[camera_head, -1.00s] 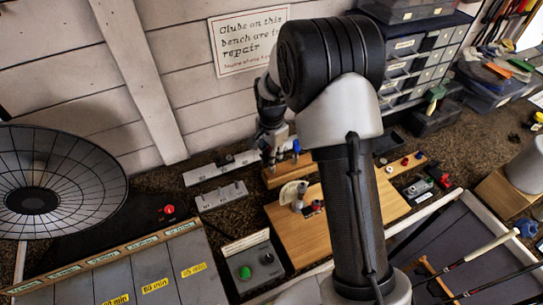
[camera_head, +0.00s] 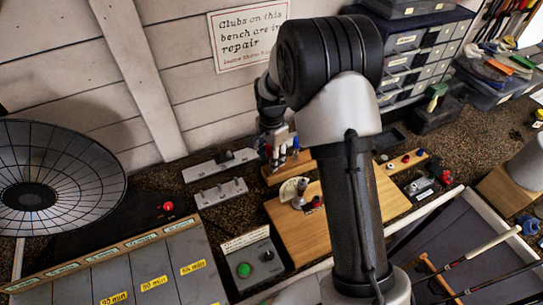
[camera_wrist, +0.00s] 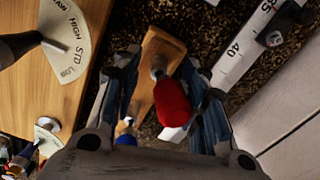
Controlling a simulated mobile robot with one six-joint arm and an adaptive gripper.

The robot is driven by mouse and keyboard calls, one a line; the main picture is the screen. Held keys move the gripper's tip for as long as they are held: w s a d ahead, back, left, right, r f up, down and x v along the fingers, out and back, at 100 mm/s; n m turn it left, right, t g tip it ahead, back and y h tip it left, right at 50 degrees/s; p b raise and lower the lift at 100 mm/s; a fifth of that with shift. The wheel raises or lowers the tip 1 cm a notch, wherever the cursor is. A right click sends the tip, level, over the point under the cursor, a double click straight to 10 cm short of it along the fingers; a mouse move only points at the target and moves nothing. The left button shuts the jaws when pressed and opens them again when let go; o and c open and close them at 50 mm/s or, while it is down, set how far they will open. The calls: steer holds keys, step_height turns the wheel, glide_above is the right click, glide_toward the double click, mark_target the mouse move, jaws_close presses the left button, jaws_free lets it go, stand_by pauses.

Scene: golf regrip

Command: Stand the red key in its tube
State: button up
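The red key (camera_wrist: 172,103) shows its red grip between my gripper's two fingers in the wrist view. A short metal part leads from it towards the wooden block (camera_wrist: 163,45). I cannot tell how deep it sits there, and no separate tube is clear. My gripper (camera_wrist: 160,100) looks open, with a gap between the left finger and the red grip; the right finger is close to it. In the head view my gripper (camera_head: 275,140) is over the left end of the block, with the red grip (camera_head: 268,151) partly visible beside it.
A blue-handled tool (camera_wrist: 125,140) stands at the block's other end. A wooden board (camera_head: 340,215) with a dial is in front. Grey slotted rails (camera_head: 220,192) lie to the left. A switch box (camera_head: 255,262) is nearer. Drawers (camera_head: 420,65) stand behind.

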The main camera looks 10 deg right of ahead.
stand_by(0.3)
step_height(320, 180, up, 11)
steer(key=shift+r, duration=0.5)
stand_by(0.6)
steer(key=shift+s+r, duration=0.1)
steer(key=shift+r, duration=0.05)
steer(key=s+r+n+t+b, duration=0.2)
steer(key=s+r+n+b, duration=0.35)
steer(key=s, duration=0.85)
steer(key=s+n+t+b, duration=0.1)
steer(key=s+n, duration=0.6)
steer(key=s, duration=0.8)
steer(key=shift+s+d+f+t+b, duration=0.2)
steer(key=shift+s+f+t+b, duration=0.15)
steer(key=shift+t, duration=0.45)
